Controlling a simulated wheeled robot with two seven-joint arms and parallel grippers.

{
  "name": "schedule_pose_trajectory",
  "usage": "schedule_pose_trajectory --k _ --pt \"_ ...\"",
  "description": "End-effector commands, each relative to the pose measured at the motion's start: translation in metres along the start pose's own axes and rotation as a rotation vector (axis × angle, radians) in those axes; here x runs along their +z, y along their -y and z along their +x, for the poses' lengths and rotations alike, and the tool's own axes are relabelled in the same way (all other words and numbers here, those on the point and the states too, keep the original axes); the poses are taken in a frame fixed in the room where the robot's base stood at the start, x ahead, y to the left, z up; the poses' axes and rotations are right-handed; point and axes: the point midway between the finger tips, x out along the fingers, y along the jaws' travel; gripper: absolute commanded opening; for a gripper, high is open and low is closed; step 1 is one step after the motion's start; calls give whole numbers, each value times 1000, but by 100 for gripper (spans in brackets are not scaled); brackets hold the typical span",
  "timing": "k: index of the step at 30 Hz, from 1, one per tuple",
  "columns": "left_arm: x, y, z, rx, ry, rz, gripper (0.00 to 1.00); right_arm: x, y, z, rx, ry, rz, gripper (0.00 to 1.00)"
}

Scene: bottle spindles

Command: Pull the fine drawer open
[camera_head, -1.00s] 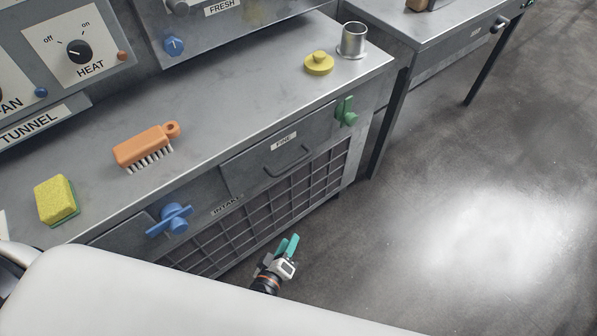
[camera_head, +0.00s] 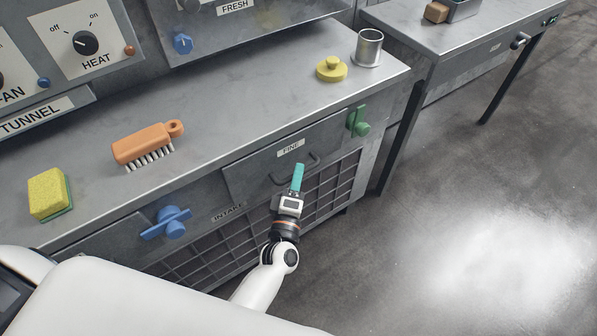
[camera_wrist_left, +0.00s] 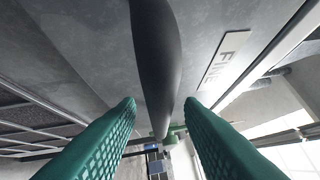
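The fine drawer (camera_head: 245,177) is a grey metal front under the counter, flush with its surround, with a white FINE label (camera_head: 291,148). Its dark bow handle (camera_head: 315,159) is partly hidden behind my left gripper in the head view. My left gripper (camera_head: 298,172) has teal fingers and is at the handle. In the left wrist view the fingers (camera_wrist_left: 160,104) stand apart, and the dark handle bar (camera_wrist_left: 155,65) lines up with the gap between them. I see no finger pressed on the bar. The FINE label also shows there (camera_wrist_left: 228,58). My right gripper is not in view.
A green knob (camera_head: 358,122) sits right of the drawer and a blue knob (camera_head: 170,223) left of it. A dark INTAKE grille (camera_head: 335,182) lies below. A brush (camera_head: 147,144), sponge (camera_head: 48,192) and yellow lid (camera_head: 331,69) are on the counter. The floor at right is clear.

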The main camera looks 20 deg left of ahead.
Motion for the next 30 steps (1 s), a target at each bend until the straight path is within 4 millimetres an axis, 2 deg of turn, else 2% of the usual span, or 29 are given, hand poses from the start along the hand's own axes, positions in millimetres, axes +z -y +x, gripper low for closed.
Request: schedule_pose_trajectory --k 5,14,21,30 --pt "0 0 15 0 -1 0 34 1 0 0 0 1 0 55" --pt "0 0 16 1 -1 1 34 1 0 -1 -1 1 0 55" --pt "0 0 16 1 -1 1 0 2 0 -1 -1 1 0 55" --pt "0 0 16 1 -1 1 0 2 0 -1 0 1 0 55"
